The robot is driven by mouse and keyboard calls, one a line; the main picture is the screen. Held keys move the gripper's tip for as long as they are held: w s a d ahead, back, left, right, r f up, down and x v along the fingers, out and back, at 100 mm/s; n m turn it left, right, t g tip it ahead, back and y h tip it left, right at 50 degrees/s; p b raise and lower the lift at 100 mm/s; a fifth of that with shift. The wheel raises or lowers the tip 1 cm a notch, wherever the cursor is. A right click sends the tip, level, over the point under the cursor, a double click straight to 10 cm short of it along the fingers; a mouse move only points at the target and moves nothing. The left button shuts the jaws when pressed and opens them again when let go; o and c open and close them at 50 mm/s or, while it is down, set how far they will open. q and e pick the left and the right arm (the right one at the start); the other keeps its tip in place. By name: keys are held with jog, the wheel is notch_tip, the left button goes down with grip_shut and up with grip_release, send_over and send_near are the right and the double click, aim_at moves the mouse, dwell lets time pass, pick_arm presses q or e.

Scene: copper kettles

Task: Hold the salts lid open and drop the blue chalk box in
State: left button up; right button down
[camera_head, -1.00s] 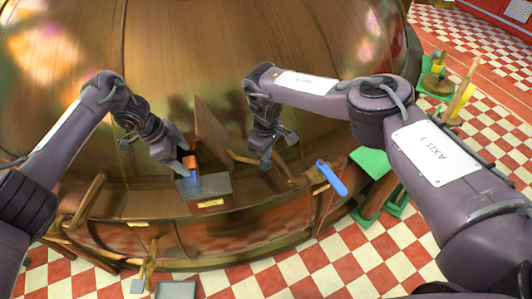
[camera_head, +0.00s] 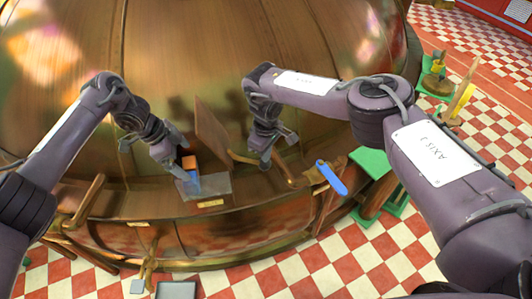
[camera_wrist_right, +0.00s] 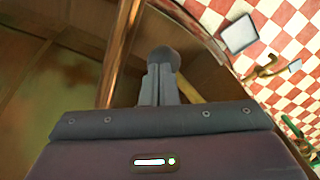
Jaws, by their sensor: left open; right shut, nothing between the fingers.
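The salts box (camera_head: 218,186) is a grey, open-topped box with a small brass plate, at the rim of the big kettle in the head view. Its brown lid (camera_head: 210,128) stands raised behind it. The blue chalk box (camera_head: 193,183) shows at the box's left part, below my left fingers; how deep it sits is unclear. My left gripper (camera_head: 183,165) is open just above it. A small orange block (camera_head: 189,162) shows beside the left fingers. My right gripper (camera_head: 272,154) is shut and empty, right of the lid and apart from it; its closed fingers show in the right wrist view (camera_wrist_right: 160,80).
A blue bar-like handle (camera_head: 331,178) and a green stand (camera_head: 370,162) are to the right of my right gripper. A curved wooden handle (camera_head: 248,158) passes near that gripper. The copper kettle (camera_head: 190,50) fills the back. Checkered floor lies in front.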

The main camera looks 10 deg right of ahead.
pick_arm(q)
jog(key=s+r, duration=0.3)
jog(key=s, duration=1.6)
jog(key=shift+s+a, duration=0.4)
notch_tip(320, 180, up, 14)
jog(key=p, duration=1.3)
jog(key=shift+f, duration=0.25)
pick_arm(e)
notch_tip(320, 180, up, 16)
pick_arm(q)
jog(key=shift+f, duration=0.1)
pick_arm(e)
jog(key=shift+s+f, duration=0.1)
